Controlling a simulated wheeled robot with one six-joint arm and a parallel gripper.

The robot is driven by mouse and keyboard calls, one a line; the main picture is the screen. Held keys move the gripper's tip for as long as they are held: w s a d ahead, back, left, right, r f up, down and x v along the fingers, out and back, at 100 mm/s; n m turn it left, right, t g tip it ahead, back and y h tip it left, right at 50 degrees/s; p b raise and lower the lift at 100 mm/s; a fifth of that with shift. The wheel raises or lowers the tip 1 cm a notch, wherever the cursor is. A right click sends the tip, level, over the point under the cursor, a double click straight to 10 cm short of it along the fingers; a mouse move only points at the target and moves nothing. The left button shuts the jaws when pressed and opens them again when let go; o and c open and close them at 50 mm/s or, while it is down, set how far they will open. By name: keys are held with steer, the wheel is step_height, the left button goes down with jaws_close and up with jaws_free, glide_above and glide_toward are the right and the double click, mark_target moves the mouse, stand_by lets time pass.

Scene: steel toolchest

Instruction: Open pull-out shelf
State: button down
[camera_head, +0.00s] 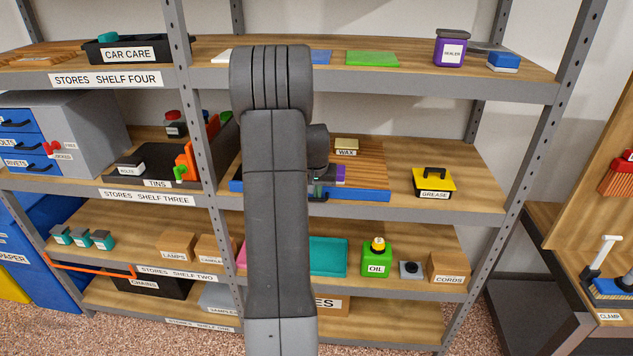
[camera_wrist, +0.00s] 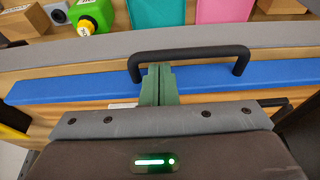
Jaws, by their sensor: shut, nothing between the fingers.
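The pull-out shelf (camera_head: 360,194) has a blue front and a slatted wooden top. It sits on shelf three, behind my arm in the head view. Its blue front also shows in the wrist view (camera_wrist: 60,88), with a black bar handle (camera_wrist: 195,51). My gripper (camera_wrist: 159,68) has green fingers, shut with nothing between them. In the wrist view the fingertips lie within the handle's opening, close to one leg of it. I cannot tell whether they touch the bar. In the head view my gripper (camera_head: 318,190) is mostly hidden by my arm.
A wax box (camera_head: 346,146) stands on the slats. A yellow grease caddy (camera_head: 433,182) stands to the right on shelf three. A green oil can (camera_head: 377,260) and a teal item (camera_head: 328,256) are on the shelf below. A grey upright (camera_head: 203,150) stands left of my arm.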

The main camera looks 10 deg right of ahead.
steer(key=shift+f, duration=0.25)
steer(key=shift+s+a+f+b, duration=0.1)
steer(key=shift+s+a+b, duration=0.05)
steer(key=shift+s+b, duration=0.2)
steer(key=s+a+b, duration=0.3)
steer(key=s, duration=0.8)
steer(key=s+a+b, duration=0.3)
steer(key=s, duration=0.8)
steer(key=shift+s+a+b, duration=0.25)
steer(key=shift+s+b, duration=0.05)
steer(key=shift+s, duration=0.1)
steer(key=shift+r, duration=0.2)
